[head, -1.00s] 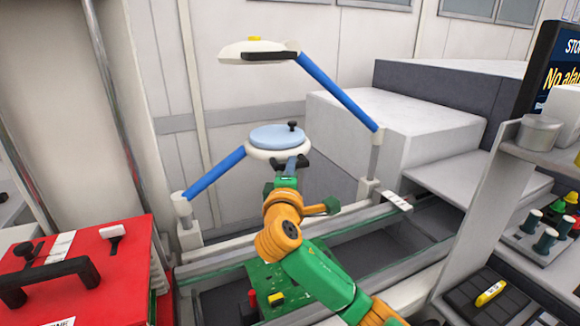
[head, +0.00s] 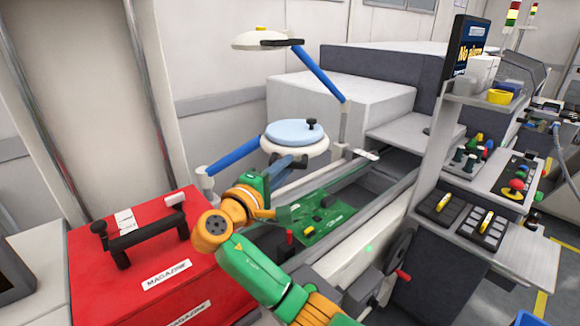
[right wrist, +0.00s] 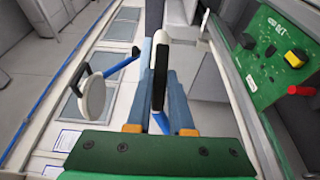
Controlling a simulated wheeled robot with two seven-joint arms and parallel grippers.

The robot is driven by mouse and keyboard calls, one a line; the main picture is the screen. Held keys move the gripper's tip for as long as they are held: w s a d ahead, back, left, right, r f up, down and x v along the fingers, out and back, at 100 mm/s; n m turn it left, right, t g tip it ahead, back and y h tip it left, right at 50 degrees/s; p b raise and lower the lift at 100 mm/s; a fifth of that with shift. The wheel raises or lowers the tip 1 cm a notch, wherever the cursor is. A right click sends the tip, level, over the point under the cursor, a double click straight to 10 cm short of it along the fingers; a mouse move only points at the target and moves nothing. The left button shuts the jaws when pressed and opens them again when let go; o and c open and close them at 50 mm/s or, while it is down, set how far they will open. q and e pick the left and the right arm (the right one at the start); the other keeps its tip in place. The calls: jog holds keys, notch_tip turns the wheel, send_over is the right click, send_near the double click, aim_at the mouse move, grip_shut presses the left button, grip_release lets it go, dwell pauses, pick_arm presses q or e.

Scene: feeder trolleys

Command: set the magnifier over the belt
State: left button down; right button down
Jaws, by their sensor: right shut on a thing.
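The magnifier (head: 294,133) is a pale blue disc in a white rim with a black knob on top, carried by a blue arm from a short post at the belt's left. In the head view it hangs level, up and left of the green board (head: 325,212) in the belt (head: 368,212). My right gripper (head: 288,164) is shut on the magnifier's dark handle at the near side of the rim. In the right wrist view the fingers (right wrist: 161,100) close around a black bar. My left gripper is not in view.
A white lamp head (head: 262,38) on another blue arm hangs above and behind. A red magazine box (head: 150,262) with a black handle stands at the left. A shelf stand (head: 435,165) with a screen and controls stands at the right. Grey machine housings fill the back.

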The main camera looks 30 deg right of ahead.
jog(key=shift+s+a+m+g, duration=0.15)
jog(key=shift+a+m+g, duration=0.15)
jog(key=shift+a, duration=0.25)
jog(key=c, duration=0.8)
grip_release()
jog(key=b+v, duration=0.2)
jog(key=v, duration=0.5)
jog(key=shift+b, duration=0.4)
jog(key=shift+f, duration=0.1)
jog(key=shift+a, duration=0.1)
